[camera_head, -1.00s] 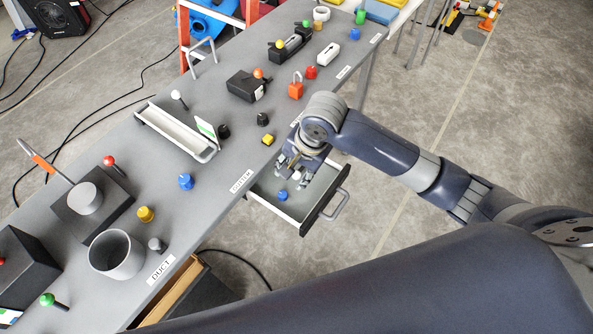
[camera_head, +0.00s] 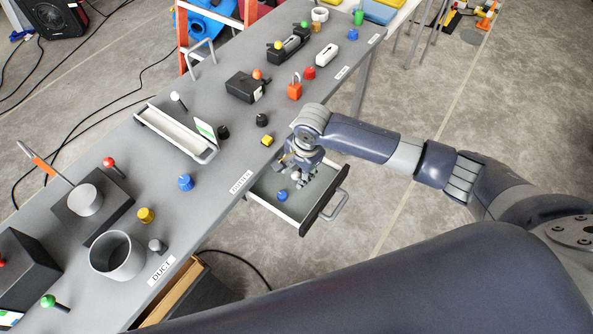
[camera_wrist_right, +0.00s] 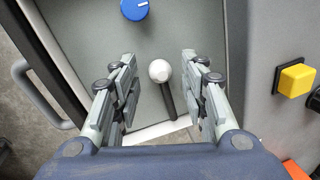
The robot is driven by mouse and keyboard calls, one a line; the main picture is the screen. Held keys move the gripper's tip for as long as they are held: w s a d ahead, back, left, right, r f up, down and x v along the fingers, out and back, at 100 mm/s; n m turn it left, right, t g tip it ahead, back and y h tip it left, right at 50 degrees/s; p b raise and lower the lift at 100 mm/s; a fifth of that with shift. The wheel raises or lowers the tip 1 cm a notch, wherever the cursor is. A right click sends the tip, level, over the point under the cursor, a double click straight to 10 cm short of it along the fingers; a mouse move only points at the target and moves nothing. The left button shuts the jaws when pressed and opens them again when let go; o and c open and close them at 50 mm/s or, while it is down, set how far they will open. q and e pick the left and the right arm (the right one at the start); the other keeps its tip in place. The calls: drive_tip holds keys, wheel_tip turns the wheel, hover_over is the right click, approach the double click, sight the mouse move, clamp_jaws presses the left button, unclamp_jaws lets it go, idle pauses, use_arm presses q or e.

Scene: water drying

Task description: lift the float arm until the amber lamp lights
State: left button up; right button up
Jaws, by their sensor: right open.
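A white ball on a dark stick stands in the open drawer, and its ball (camera_wrist_right: 159,71) shows between my right fingers in the right wrist view. It may be the float arm. In the head view the ball (camera_head: 297,176) is partly hidden by the gripper. My right gripper (camera_wrist_right: 159,60) is open, one finger on each side of the ball, with a gap on both sides. In the head view the right gripper (camera_head: 298,166) is over the drawer. I cannot tell which thing is the amber lamp; no lit lamp is clear. My left gripper is out of view.
A blue knob (camera_head: 282,195) is in the drawer (camera_head: 304,216), which juts from the bench (camera_head: 215,195). A yellow button (camera_head: 267,140), a black knob (camera_head: 262,120) and an orange padlock (camera_head: 295,88) are close by on the bench. The floor right of the drawer is clear.

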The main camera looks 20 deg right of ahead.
drive_tip(key=shift+w+f, duration=0.1)
drive_tip(key=shift+f, duration=0.4)
clamp_jaws()
